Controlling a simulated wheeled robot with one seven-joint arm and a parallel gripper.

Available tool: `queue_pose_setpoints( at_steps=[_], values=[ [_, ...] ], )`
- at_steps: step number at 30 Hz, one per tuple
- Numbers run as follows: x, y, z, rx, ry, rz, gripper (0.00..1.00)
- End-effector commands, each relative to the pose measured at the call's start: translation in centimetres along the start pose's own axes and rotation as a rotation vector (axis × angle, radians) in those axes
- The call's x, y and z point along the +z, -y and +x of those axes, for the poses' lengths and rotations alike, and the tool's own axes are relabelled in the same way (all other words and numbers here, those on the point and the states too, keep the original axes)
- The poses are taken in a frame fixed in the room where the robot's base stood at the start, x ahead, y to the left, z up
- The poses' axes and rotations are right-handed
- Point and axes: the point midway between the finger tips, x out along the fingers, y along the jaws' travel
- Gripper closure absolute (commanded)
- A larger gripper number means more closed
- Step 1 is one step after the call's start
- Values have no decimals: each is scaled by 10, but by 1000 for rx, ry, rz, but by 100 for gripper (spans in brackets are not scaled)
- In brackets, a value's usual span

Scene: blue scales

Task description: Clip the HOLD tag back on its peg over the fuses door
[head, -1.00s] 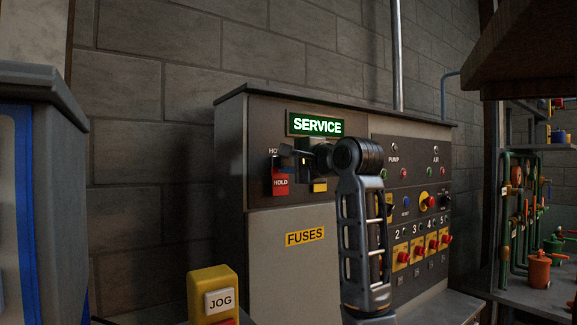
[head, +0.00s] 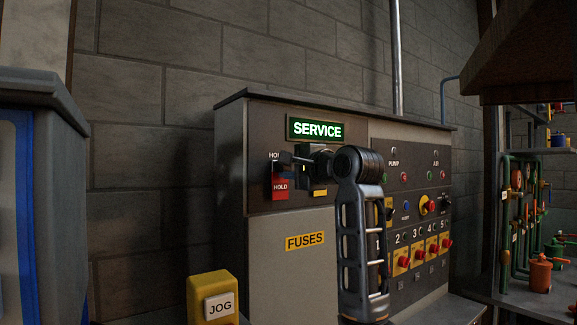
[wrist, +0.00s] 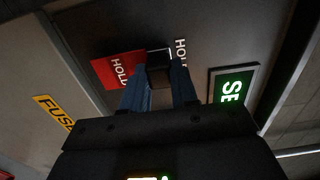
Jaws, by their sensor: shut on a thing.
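The red HOLD tag (head: 280,187) hangs on the dark upper panel, just under a white HOLD label (head: 274,155). It also shows in the wrist view (wrist: 117,68). My gripper (head: 287,158) is at the tag's top; in the wrist view its two blue-grey fingers (wrist: 160,80) are shut on the tag's dark top part (wrist: 158,58). The peg is hidden behind the tag and fingers, so I cannot tell whether the tag is seated on it. The fuses door (head: 290,275), with its yellow FUSES label (head: 305,241), is below the tag.
A lit green SERVICE sign (head: 316,129) is above and right of the tag. To the right are knobs and switches, with several red-knobbed yellow switches (head: 417,249) in a row. A yellow JOG box (head: 212,298) stands in the lower left foreground.

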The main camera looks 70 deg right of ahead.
Motion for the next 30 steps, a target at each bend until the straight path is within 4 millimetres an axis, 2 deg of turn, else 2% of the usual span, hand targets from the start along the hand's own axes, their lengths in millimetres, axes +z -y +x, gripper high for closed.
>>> queue_pose_setpoints(
  at_steps=[20,21,30],
  values=[
    [0,0,6,-1,1,0,100],
    [0,0,6,-1,0,-1,69],
    [0,0,6,-1,0,0,42]
  ],
)
